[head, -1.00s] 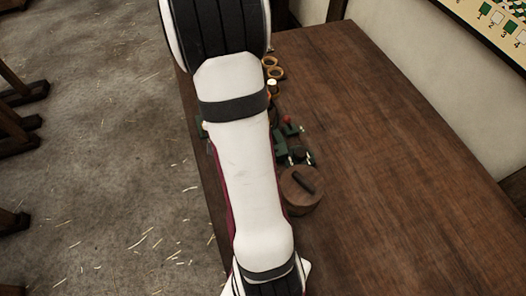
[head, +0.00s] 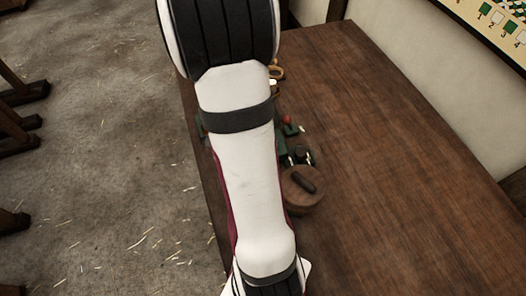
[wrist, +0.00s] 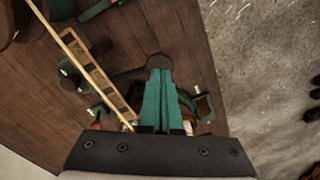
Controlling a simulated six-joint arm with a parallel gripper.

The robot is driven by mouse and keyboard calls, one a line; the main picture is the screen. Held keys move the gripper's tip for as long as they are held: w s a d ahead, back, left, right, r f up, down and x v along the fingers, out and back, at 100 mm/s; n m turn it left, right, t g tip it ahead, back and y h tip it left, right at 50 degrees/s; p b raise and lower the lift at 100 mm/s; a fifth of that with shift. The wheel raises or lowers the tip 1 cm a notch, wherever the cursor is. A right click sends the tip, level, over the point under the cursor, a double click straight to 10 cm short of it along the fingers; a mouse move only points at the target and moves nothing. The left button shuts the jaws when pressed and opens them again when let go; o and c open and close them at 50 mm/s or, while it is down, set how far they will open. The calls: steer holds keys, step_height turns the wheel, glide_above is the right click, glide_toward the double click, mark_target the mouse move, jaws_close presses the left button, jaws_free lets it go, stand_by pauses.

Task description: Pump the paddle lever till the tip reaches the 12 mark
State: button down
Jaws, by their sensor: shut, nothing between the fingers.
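In the wrist view my gripper (wrist: 160,82) is shut and empty, its teal fingers side by side. Their tips are at a dark rounded end piece (wrist: 159,62), which seems to belong to a dark bar running left, perhaps the paddle lever; I cannot tell whether they touch. A thin pale rod (wrist: 75,45) slants beside a wooden strip with dark marks (wrist: 110,92), which looks like the scale. Its numbers are too small to read, so the tip's mark is unclear. In the head view my arm hides the gripper and most of the mechanism.
Green parts with a red knob (head: 287,119) show beside my arm on the wooden table (head: 390,150). A round wooden piece with a dark bar on top (head: 302,190) stands nearer. A brass ring (head: 277,72) lies farther back. The table's right side is clear.

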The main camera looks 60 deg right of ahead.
steer(key=shift+f, duration=0.1)
steer(key=shift+w+a+f, duration=0.1)
steer(key=shift+w+f, duration=0.05)
steer(key=shift+f, duration=2.9)
steer(key=shift+r, duration=0.1)
step_height(320, 180, up, 6)
steer(key=shift+r, duration=0.1)
stand_by(0.5)
